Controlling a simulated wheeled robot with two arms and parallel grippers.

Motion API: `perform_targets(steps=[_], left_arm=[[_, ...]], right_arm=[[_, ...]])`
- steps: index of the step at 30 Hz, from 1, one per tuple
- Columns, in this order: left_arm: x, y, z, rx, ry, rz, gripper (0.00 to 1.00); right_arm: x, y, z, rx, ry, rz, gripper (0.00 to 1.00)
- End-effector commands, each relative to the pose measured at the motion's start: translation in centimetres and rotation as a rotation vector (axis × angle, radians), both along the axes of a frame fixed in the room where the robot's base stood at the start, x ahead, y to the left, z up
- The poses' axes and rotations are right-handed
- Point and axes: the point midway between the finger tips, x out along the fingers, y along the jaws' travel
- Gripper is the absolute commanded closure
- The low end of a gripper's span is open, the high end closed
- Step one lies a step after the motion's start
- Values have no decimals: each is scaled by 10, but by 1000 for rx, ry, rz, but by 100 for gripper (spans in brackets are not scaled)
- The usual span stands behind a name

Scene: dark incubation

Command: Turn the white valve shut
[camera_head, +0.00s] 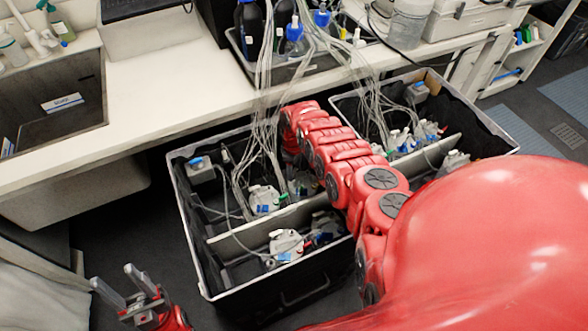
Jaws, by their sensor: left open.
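I cannot pick out the white valve with certainty. White round fittings with small blue parts sit in the left open case (188,228). One white fitting (264,198) is in its back compartment and another white fitting (286,244) is in its front compartment. My left gripper (113,276) is open and empty at the lower left, outside the case and apart from it. My red right arm (330,165) reaches across the left case's right side, with its far end near the case's back edge. Its gripper is hidden, and the arm covers part of the case.
A second open case (490,125) with tubes and fittings stands to the right. Bundles of clear tubes (262,110) run from a black tray (245,70) of bottles on the white bench (150,95) into both cases. A sink (50,85) is at left.

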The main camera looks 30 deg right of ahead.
Motion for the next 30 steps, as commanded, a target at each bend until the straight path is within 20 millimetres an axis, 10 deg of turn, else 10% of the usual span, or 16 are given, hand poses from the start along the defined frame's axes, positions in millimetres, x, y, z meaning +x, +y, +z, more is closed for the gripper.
perform_targets(steps=[8, 30], left_arm=[[0, 0, 0, 0, 0, 0, 48], [0, 0, 8, 0, 0, 0, 48]], right_arm=[[0, 0, 0, 0, 0, 0, 99], [0, 0, 0, -1, 1, -315, 100]])
